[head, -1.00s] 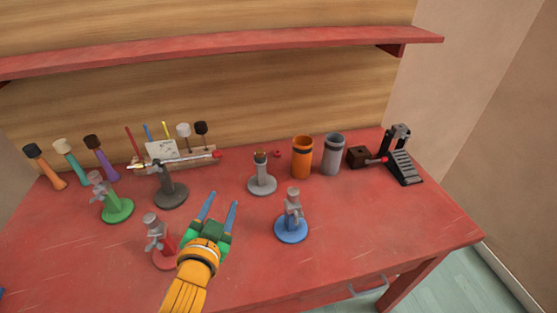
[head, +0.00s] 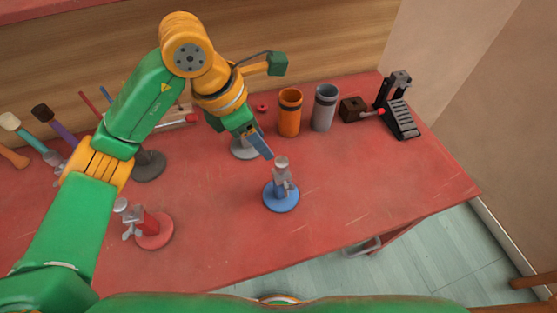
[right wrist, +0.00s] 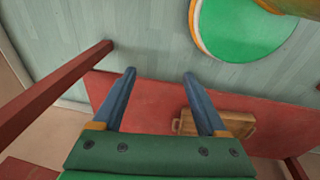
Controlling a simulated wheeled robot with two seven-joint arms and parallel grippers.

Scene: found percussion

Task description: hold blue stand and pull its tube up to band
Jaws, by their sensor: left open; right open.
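The blue stand (head: 281,197) stands upright on the red table, right of its middle, with a round blue base. A grey tube with a clamp (head: 282,175) rises from it; I cannot make out a band on it. My left gripper (head: 266,154) comes in from above and behind, with its fingertips close to the tube's top on the left. It is open and holds nothing; whether it touches the tube I cannot tell. My right gripper shows only in the right wrist view (right wrist: 158,78). It is open and empty, away from the stand.
A red stand (head: 153,230) stands front left. A grey stand (head: 243,150) is partly hidden behind my left gripper. Orange (head: 289,115) and grey (head: 324,108) cups, a brown block (head: 353,109) and a black pedal (head: 399,110) stand at the back right. The right front table is clear.

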